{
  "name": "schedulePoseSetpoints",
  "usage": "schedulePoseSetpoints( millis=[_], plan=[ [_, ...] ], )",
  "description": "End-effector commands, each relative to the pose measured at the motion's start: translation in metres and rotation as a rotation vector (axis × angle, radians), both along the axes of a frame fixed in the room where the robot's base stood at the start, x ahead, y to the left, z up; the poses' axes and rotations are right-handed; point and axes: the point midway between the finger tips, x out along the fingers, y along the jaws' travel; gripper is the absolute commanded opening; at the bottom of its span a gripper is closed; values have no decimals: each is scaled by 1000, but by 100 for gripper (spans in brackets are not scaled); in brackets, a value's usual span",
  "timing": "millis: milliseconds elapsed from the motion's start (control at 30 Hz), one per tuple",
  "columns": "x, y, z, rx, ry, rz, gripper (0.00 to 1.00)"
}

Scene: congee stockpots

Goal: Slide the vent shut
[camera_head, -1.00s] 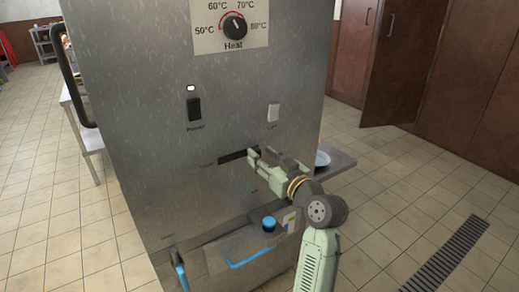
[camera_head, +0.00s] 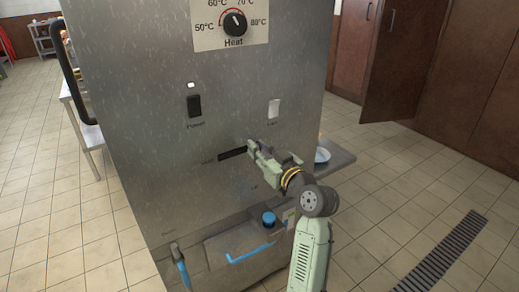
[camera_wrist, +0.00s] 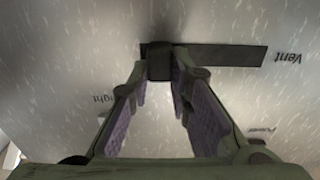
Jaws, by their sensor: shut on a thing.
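The vent is a dark horizontal slot (camera_head: 232,154) in the steel front panel, with a "Vent" label at its left end. In the wrist view, which is upside down, the slot (camera_wrist: 225,55) runs right from a dark block-shaped slider knob (camera_wrist: 159,63) toward the label. My gripper (camera_head: 252,148) is at the right end of the slot in the head view. In the wrist view, my gripper's fingertips (camera_wrist: 159,72) are shut on the knob, one on each side. The knob is hidden by my gripper in the head view.
Above are the power switch (camera_head: 194,105), a light switch (camera_head: 273,109) and the heat dial (camera_head: 235,22). Below are a blue knob (camera_head: 268,219) and a blue handle (camera_head: 250,254). A side shelf with a plate (camera_head: 321,155) lies right of my gripper.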

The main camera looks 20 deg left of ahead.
Motion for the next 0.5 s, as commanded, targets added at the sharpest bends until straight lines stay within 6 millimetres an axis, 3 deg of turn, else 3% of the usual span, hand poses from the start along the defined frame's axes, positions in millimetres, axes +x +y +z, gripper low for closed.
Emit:
schedulePoseSetpoints(
  millis=[500],
  plan=[
    [0,0,0,0,0,0,0]
  ],
)
